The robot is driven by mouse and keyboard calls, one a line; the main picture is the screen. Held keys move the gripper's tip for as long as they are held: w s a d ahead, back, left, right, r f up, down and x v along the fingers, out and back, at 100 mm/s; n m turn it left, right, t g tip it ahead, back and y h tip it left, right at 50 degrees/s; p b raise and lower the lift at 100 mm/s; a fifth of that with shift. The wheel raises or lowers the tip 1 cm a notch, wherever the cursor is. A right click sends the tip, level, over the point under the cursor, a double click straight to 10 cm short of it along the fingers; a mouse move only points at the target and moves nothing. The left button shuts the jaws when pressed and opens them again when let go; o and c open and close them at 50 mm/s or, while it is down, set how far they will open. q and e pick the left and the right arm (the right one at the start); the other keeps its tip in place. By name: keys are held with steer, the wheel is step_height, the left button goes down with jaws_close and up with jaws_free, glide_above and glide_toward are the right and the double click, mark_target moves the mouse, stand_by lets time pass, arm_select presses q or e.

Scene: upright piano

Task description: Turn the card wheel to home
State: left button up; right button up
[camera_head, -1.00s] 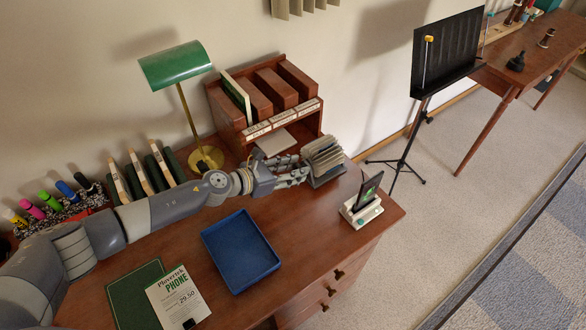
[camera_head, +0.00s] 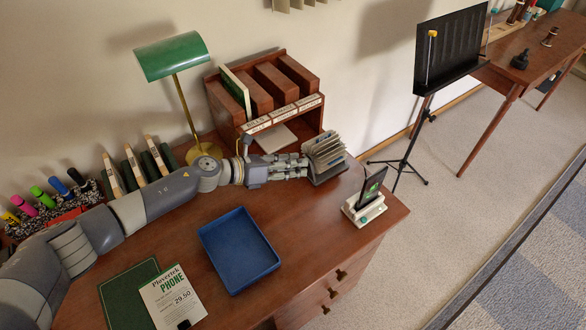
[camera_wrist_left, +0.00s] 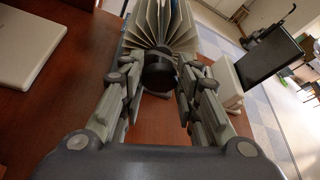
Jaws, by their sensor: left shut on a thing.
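The card wheel (camera_head: 324,152) stands at the back right of the desk, its pale cards fanned out. In the left wrist view its cards (camera_wrist_left: 160,22) spread upward behind a dark round knob (camera_wrist_left: 158,72). My left gripper (camera_head: 303,165) reaches it from the left. In the left wrist view my left gripper (camera_wrist_left: 159,88) has one finger on each side of the knob and is shut on it. The card wheel's base is partly hidden by the fingers. My right gripper is not in view.
A phone on a white stand (camera_head: 366,203) is right of the wheel, near the desk edge. A blue tray (camera_head: 238,250) lies in front of my arm. A wooden organizer (camera_head: 266,92) and green lamp (camera_head: 172,56) stand behind.

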arm_select(q)
steer(key=shift+w+a+f+n+g+h+b, duration=0.15)
steer(key=shift+n+g+h+b, duration=0.2)
steer(key=shift+n+b, duration=0.4)
steer(key=shift+h, duration=0.25)
steer(key=o, duration=1.1)
steer(key=shift+c, duration=0.2)
steer(key=v, duration=1.2)
